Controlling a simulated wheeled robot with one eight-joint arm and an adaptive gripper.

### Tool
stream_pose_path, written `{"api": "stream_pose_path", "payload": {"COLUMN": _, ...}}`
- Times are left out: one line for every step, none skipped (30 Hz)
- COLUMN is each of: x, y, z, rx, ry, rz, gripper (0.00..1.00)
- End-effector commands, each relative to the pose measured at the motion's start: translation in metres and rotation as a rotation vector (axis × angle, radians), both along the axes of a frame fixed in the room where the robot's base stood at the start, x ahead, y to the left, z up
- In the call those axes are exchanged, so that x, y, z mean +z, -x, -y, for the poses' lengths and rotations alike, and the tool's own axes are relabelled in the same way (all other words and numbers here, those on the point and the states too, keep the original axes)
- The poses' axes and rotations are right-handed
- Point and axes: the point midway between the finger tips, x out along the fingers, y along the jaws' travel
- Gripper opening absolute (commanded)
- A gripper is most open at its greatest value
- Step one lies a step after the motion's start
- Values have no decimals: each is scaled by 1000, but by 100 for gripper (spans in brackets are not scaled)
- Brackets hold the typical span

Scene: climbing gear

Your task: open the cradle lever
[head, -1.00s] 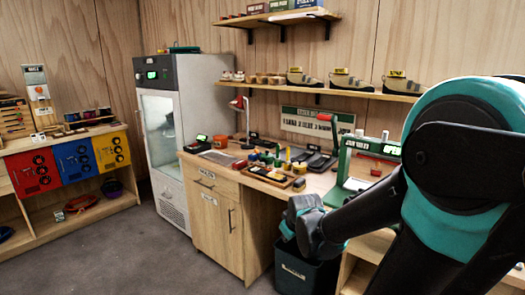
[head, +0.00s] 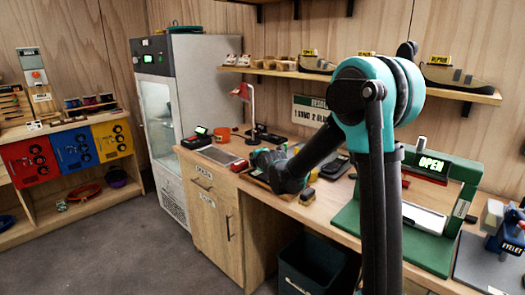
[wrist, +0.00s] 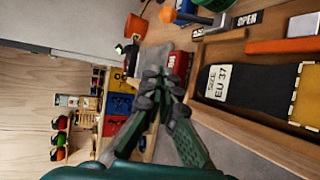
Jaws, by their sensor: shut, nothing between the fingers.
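My gripper (head: 264,160) is over the front left part of the workbench, beside a low tray with small items. In the wrist view my gripper (wrist: 168,84) is shut, with nothing between its fingers. Right of it there is a wooden frame (wrist: 258,148) holding a dark piece labelled "SIZE EU 37" (wrist: 217,82). An orange bar (wrist: 282,46) and a small "OPEN" plate (wrist: 247,18) are by the frame's edge. I cannot tell for certain which part is the cradle lever. A green stand with an "OPEN" display (head: 432,165) is at the bench's right.
A shelf with shoes (head: 451,78) hangs above. A dark bin (head: 310,268) is below the bench.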

Motion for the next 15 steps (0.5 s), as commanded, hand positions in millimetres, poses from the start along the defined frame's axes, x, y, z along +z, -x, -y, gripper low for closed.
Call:
{"api": "stream_pose_path", "payload": {"x": 0, "y": -1, "z": -2, "rx": 5, "ry": 5, "rz": 5, "gripper": 0}}
{"api": "stream_pose_path", "payload": {"x": 0, "y": -1, "z": -3, "rx": 6, "ry": 7, "rz": 7, "gripper": 0}}
{"api": "stream_pose_path", "payload": {"x": 0, "y": -1, "z": -3, "rx": 7, "ry": 8, "rz": 8, "gripper": 0}}
{"api": "stream_pose_path", "payload": {"x": 0, "y": -1, "z": -3, "rx": 7, "ry": 8, "rz": 8, "gripper": 0}}
{"api": "stream_pose_path", "payload": {"x": 0, "y": -1, "z": -3, "rx": 7, "ry": 8, "rz": 8, "gripper": 0}}
{"api": "stream_pose_path", "payload": {"x": 0, "y": -1, "z": -2, "rx": 6, "ry": 8, "rz": 8, "gripper": 0}}
{"api": "stream_pose_path", "payload": {"x": 0, "y": -1, "z": -2, "rx": 6, "ry": 7, "rz": 7, "gripper": 0}}
{"api": "stream_pose_path", "payload": {"x": 0, "y": -1, "z": -2, "rx": 6, "ry": 7, "rz": 7, "gripper": 0}}
{"api": "stream_pose_path", "payload": {"x": 0, "y": -1, "z": -2, "rx": 6, "ry": 7, "rz": 7, "gripper": 0}}
{"api": "stream_pose_path", "payload": {"x": 0, "y": -1, "z": -2, "rx": 6, "ry": 6, "rz": 7, "gripper": 0}}
{"api": "stream_pose_path", "payload": {"x": 0, "y": -1, "z": -2, "rx": 5, "ry": 7, "rz": 7, "gripper": 0}}
{"api": "stream_pose_path", "payload": {"x": 0, "y": -2, "z": -3, "rx": 5, "ry": 7, "rz": 7, "gripper": 0}}
{"api": "stream_pose_path", "payload": {"x": -1, "y": -3, "z": -3, "rx": 5, "ry": 7, "rz": 7, "gripper": 0}}
{"api": "stream_pose_path", "payload": {"x": -1, "y": -5, "z": -4, "rx": 5, "ry": 7, "rz": 7, "gripper": 0}}
{"api": "stream_pose_path", "payload": {"x": -2, "y": -7, "z": -5, "rx": 5, "ry": 7, "rz": 6, "gripper": 0}}
